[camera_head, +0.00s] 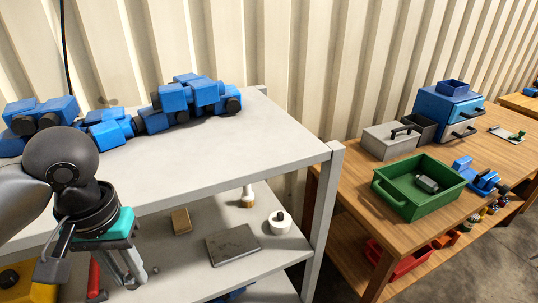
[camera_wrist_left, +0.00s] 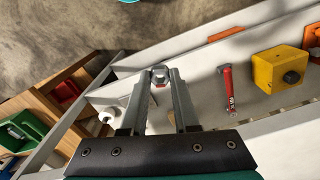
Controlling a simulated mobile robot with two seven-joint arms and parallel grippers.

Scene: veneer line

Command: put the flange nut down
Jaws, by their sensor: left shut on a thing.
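My left gripper (camera_head: 133,282) hangs over the lower shelf (camera_head: 180,262) of the grey rack, in front of the upper shelf's edge. In the left wrist view its two fingers (camera_wrist_left: 159,80) are shut on a small grey metal flange nut (camera_wrist_left: 159,74), held at the fingertips. In the head view the nut is too small and too covered by the fingers to make out clearly. I cannot tell exactly how high it is above the shelf. My right gripper is not in view.
The lower shelf holds a dark plate (camera_head: 232,244), a white ring-like part (camera_head: 280,222), a tan block (camera_head: 181,221), a red-handled tool (camera_wrist_left: 227,88) and a yellow block (camera_wrist_left: 278,70). Blue parts (camera_head: 190,97) lie on the upper shelf. A green bin (camera_head: 405,202) stands on the wooden table.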

